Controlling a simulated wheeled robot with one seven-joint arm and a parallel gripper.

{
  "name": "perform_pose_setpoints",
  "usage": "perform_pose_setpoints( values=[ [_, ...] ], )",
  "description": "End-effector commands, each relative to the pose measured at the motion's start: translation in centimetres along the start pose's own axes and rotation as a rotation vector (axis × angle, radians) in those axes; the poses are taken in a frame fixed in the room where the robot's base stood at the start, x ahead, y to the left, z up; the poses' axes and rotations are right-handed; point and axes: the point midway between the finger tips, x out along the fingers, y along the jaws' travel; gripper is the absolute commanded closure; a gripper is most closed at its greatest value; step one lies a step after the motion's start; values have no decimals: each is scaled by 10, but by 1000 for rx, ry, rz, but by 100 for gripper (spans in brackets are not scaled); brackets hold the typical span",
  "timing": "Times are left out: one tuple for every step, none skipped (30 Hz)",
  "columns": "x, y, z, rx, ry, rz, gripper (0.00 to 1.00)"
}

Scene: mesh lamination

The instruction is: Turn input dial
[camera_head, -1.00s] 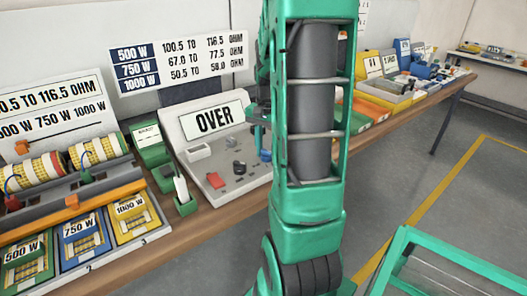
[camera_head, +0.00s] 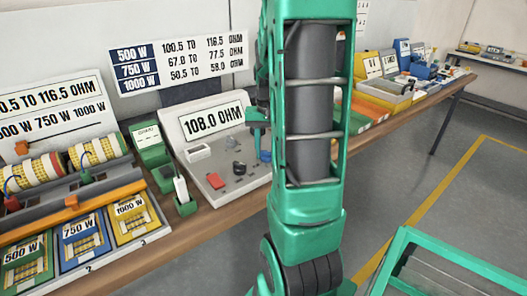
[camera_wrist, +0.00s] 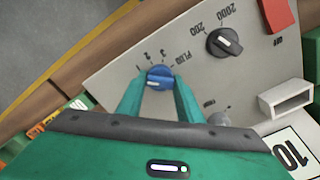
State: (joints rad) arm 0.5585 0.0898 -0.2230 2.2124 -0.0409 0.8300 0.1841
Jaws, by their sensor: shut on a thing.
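The blue input dial (camera_wrist: 159,72) sits on the grey meter panel (camera_wrist: 110,82), with a white pointer mark and printed labels around it. My gripper (camera_wrist: 158,84) is shut on the dial, with a green finger on each side. In the head view the blue dial (camera_head: 265,155) shows just left of my arm, partly hidden. The meter's display (camera_head: 212,122) reads 108.0 OHM.
The panel also carries a black range knob (camera_wrist: 224,42) marked 200 and 2000, a red switch (camera_wrist: 278,13) and a white open box (camera_wrist: 286,99). Green holders (camera_head: 185,204) stand left of the meter. Coloured bins (camera_head: 372,105) line the bench to the right.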

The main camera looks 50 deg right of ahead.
Motion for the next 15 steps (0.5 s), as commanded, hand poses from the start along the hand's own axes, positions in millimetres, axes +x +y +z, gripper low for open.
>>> perform_pose_setpoints(
  values=[
    [-1,-5,1,-14,-2,-6,90],
    [-1,-5,1,-14,-2,-6,90],
    [0,-5,1,-14,-2,-6,90],
    [0,-5,2,-13,-2,-6,90],
    [0,-5,2,-13,-2,-6,90],
    [0,-5,2,-13,-3,-5,90],
    [0,-5,2,-13,-3,-5,90],
    [0,-5,2,-13,-3,-5,60],
    [0,-5,2,-12,-3,-5,50],
    [0,-4,2,-11,-3,-5,49],
    [0,-4,2,-10,-3,-4,49],
    [0,-4,2,-8,-3,-4,49],
    [0,-3,2,-8,-3,-3,49],
    [0,-3,1,-7,-3,-3,49],
    [0,-3,1,-6,-3,-3,49]
  ],
)
